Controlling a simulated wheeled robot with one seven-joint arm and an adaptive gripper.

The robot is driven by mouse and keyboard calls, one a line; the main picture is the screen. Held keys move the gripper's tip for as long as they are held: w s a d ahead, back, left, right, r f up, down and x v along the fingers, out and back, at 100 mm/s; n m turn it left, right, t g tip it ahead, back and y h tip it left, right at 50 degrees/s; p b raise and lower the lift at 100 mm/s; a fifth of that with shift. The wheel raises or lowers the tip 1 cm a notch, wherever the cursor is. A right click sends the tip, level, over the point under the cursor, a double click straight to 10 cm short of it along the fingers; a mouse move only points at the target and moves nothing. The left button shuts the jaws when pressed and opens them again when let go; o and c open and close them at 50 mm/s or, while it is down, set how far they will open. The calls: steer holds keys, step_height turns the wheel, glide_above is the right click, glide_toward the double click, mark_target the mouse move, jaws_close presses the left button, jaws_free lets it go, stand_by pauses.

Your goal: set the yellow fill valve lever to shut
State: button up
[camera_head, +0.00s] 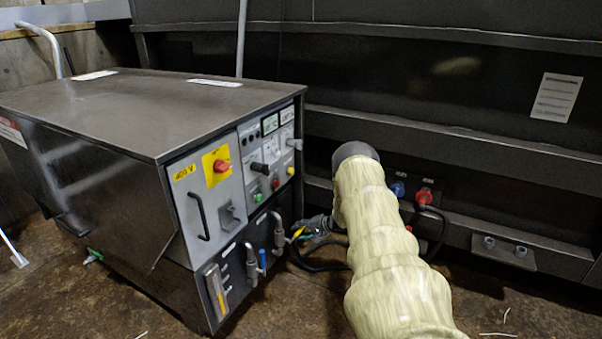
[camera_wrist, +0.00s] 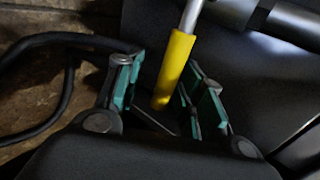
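The yellow fill valve lever (camera_wrist: 174,70) has a yellow sleeve on a bare metal rod. In the wrist view it comes down from the top between the fingers of my gripper (camera_wrist: 164,78). The green-padded fingers are apart. There is a clear gap between the left finger and the lever; the right finger is very close to it, and I cannot tell whether they touch. In the head view the yellow lever (camera_head: 298,233) is small, beside the grey pipes at the unit's lower front. My gripper (camera_head: 318,226) is just right of it, partly hidden by my arm.
The dark metal power unit (camera_head: 130,110) carries a panel with a red knob (camera_head: 222,166) and a blue-handled valve (camera_head: 262,260). Black cables (camera_head: 315,264) hang near my gripper; a black hose (camera_wrist: 60,42) shows at left in the wrist view. Blue and red connectors (camera_head: 425,196) sit on the wall behind.

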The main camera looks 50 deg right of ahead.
steer(key=v, duration=1.2)
steer(key=shift+d+f, duration=0.15)
stand_by(0.5)
